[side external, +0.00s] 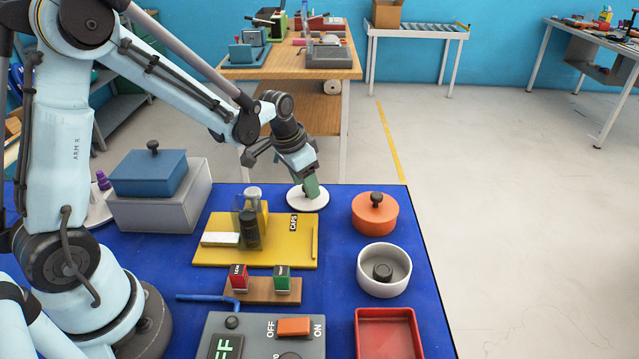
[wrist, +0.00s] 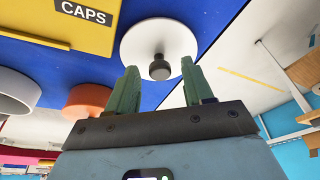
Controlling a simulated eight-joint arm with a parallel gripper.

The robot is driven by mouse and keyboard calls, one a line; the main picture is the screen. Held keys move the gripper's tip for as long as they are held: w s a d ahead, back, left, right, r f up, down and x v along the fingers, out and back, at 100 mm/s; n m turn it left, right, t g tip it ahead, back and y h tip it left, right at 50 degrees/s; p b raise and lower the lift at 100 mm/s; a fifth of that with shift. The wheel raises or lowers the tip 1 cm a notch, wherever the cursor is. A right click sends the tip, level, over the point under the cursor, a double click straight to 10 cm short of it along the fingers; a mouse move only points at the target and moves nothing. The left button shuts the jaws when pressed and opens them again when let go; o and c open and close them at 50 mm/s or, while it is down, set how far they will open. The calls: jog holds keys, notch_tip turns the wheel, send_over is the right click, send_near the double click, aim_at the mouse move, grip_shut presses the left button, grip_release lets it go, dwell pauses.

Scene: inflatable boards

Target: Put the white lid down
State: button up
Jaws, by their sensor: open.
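The white lid (side external: 308,203) is a flat disc lying on the blue work surface at the far edge. In the wrist view the white lid (wrist: 160,38) shows its dark round knob (wrist: 159,68) in the middle. My gripper (side external: 313,190) is over the lid. In the wrist view its two green fingers (wrist: 158,80) are spread apart, one on each side of the knob, with gaps between them and it. In the side view the fingers hide the knob.
A yellow board (side external: 275,257) marked CAPS is left of the lid. An orange pot (side external: 375,218) with a dark knob and a white bowl (side external: 384,287) stand to the right. A blue-lidded grey box (side external: 160,212) is at left. A red tray (side external: 388,350) is at front.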

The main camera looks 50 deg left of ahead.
aim_at(293, 203)
jog(key=d+v, duration=0.1)
jog(key=v, duration=1)
jog(key=s+d+n+t, duration=0.2)
jog(key=s+d+t, duration=0.2)
jog(key=s, duration=0.7)
jog(key=shift+r+y, duration=0.3)
jog(key=shift+r, duration=0.05)
